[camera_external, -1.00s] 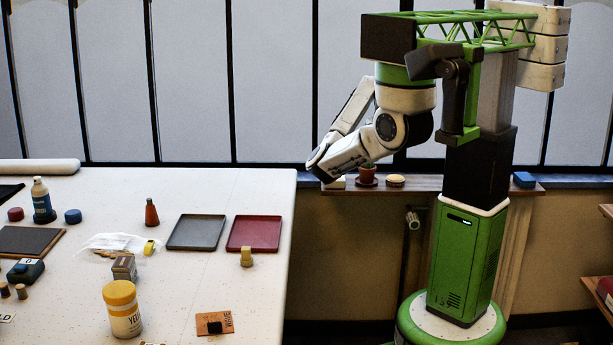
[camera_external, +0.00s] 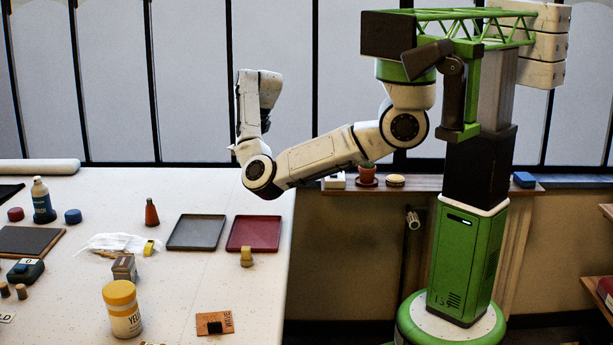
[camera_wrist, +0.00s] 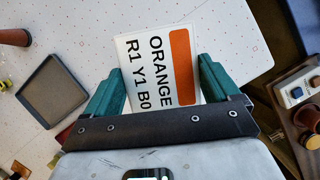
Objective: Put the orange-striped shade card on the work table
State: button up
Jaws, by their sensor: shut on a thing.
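The shade card (camera_wrist: 157,68) is white with an orange stripe and the words "ORANGE R1 Y1 B0". It sits between the two green fingers of my gripper (camera_wrist: 160,84) in the wrist view, and the gripper is shut on it. The card is held above the white, speckled work table (camera_external: 185,290). In the external view my forearm reaches left over the table's back right part; the fingers and the card cannot be made out there.
A grey tray (camera_external: 196,232) and a dark red tray (camera_external: 253,233) lie below the arm. Bare table lies right of the jar.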

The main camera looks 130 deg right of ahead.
jog(key=w, duration=0.3)
jog(key=shift+w+d+n, duration=0.2)
jog(key=shift+w+n, duration=0.15)
jog(key=shift+n, duration=0.05)
send_near(198, 190)
jog(key=shift+w+d+f+p, duration=0.1)
jog(key=shift+d+f+p, duration=0.25)
jog(key=shift+d, duration=0.2)
jog(key=shift+d+f+p, duration=0.25)
jog(key=shift+d+f, duration=0.1)
jog(key=shift+d, duration=0.2)
jog(key=shift+w+d+f, duration=0.15)
jog(key=shift+d+f, duration=0.05)
jog(key=shift+f, duration=0.1)
jog(key=shift+w+d+f+p, duration=0.1)
jog(key=shift+f+p, duration=0.3)
jog(key=shift+f, duration=1.3)
jog(key=shift+f, duration=0.2)
jog(key=o, duration=0.9)
